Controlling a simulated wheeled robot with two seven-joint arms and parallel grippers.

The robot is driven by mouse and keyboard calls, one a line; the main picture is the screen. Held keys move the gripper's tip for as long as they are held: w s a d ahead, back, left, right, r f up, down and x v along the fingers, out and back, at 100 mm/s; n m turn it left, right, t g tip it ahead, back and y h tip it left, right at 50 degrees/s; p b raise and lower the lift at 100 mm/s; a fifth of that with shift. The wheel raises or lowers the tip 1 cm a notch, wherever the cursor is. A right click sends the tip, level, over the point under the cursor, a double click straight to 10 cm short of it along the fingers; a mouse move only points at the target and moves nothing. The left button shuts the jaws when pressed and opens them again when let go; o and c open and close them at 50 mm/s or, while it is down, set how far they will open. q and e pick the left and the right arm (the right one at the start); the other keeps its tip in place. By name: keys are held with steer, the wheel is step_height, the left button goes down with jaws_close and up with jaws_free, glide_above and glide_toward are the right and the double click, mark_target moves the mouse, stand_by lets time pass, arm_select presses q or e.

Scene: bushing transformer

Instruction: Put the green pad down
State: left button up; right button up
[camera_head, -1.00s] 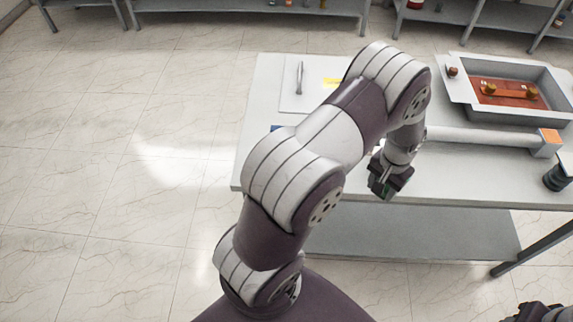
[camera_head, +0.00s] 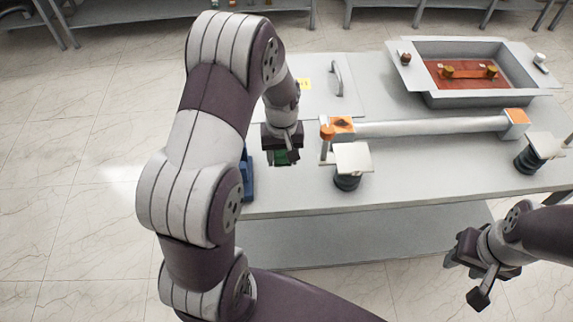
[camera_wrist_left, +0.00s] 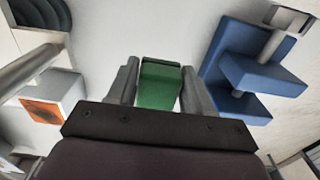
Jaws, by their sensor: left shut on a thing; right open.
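The green pad (camera_wrist_left: 159,84) is between the two fingers of my left gripper (camera_wrist_left: 158,88) in the left wrist view. The fingers are shut on it. In the head view the green pad (camera_head: 284,157) shows as a small dark green piece under my left gripper (camera_head: 282,152), above the table's front left part. I cannot tell from these views whether the pad touches the table. My right gripper (camera_head: 468,272) is open and empty, at the lower right in front of the table.
A blue stand (camera_head: 247,176) is just left of my left gripper. A dark ribbed bushing with a plate on top (camera_head: 352,160) stands to its right, by a grey tube (camera_head: 430,127) with orange-faced ends. A grey tank (camera_head: 470,95) and a white lid (camera_head: 318,98) lie behind.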

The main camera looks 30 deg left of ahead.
mark_target(282, 156)
arm_select(q)
step_height(282, 156, down, 7)
steer(key=shift+s+f+p, duration=0.1)
steer(key=shift+f+p, duration=0.05)
steer(key=shift+p, duration=0.15)
steer(key=shift+s+f, duration=0.15)
steer(key=o, duration=0.9)
steer(key=shift+o, duration=0.2)
step_height(282, 156, up, 12)
steer(key=shift+r+b, duration=0.1)
steer(key=shift+b, duration=0.55)
steer(key=s+d+r+m, duration=0.1)
steer(key=s+d+m, duration=0.2)
steer(key=s, duration=0.3)
steer(key=s+d+r+m+t, duration=0.1)
steer(key=s+d+r+m, duration=0.1)
steer(key=s, duration=0.4)
steer(key=shift+d+r+m, duration=0.2)
steer(key=shift+d+m, duration=0.6)
steer(key=shift+d, duration=0.2)
